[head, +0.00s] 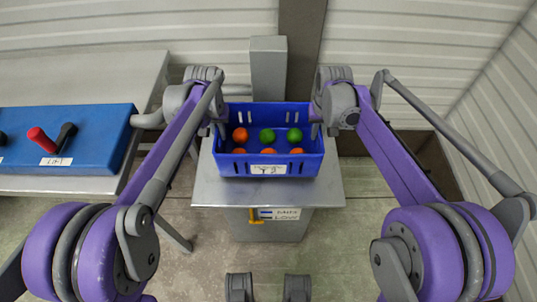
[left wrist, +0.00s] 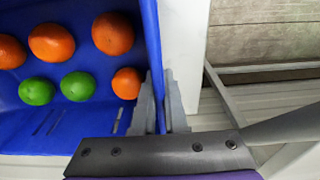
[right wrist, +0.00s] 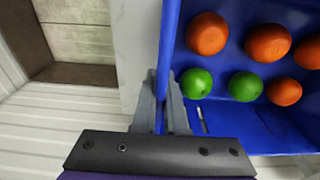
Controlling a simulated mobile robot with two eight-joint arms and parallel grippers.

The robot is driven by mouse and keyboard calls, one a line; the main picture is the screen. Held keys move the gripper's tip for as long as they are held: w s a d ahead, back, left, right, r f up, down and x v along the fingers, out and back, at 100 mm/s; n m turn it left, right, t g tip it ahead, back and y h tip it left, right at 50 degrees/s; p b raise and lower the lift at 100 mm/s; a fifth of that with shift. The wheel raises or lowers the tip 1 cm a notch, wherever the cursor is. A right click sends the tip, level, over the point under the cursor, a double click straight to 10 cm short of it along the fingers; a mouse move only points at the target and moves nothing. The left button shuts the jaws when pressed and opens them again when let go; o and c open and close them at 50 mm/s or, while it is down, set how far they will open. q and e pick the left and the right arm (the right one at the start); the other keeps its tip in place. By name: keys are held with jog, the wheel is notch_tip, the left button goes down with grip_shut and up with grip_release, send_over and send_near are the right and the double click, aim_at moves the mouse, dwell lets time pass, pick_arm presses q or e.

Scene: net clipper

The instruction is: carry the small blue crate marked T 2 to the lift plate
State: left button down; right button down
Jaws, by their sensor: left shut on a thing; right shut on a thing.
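The small blue crate marked T 2 (head: 235,168) is level over the grey lift plate (head: 325,190), in the middle of the head view. I cannot tell whether its bottom touches the plate. Several orange and green round fruits lie in it. My left gripper (head: 220,127) is shut on the crate's left wall; the left wrist view shows its fingers (left wrist: 160,110) on both sides of the blue wall. My right gripper (head: 316,127) is shut on the right wall, and its fingers straddle that wall in the right wrist view (right wrist: 160,108).
A grey column (head: 268,68) stands behind the lift plate. At the left, a bench (head: 85,185) bears a blue control box (head: 100,150) with red and black levers. The lift's base (head: 250,228) has a label and a yellow part. Open floor lies in front.

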pick_arm(q)
jog(key=shift+f, duration=0.55)
pick_arm(e)
jog(key=shift+f, duration=0.55)
pick_arm(q)
jog(key=c, duration=1)
grip_release()
jog(key=shift+r, duration=0.2)
pick_arm(e)
jog(key=c, duration=1)
grip_release()
jog(key=shift+r, duration=0.2)
pick_arm(q)
jog(key=shift+o, duration=0.2)
pick_arm(e)
jog(key=shift+o, duration=0.2)
pick_arm(q)
jog(key=shift+r, duration=0.1)
jog(key=r, duration=0.7)
jog(key=s+r, duration=0.1)
jog(key=r, duration=0.3)
jog(key=shift+s+r, duration=0.1)
jog(key=shift+r, duration=0.3)
pick_arm(e)
jog(key=shift+r, duration=0.25)
jog(key=r, duration=0.3)
jog(key=s+r, duration=0.1)
jog(key=r, duration=0.7)
jog(key=shift+s+r, duration=0.15)
jog(key=shift+r, duration=0.1)
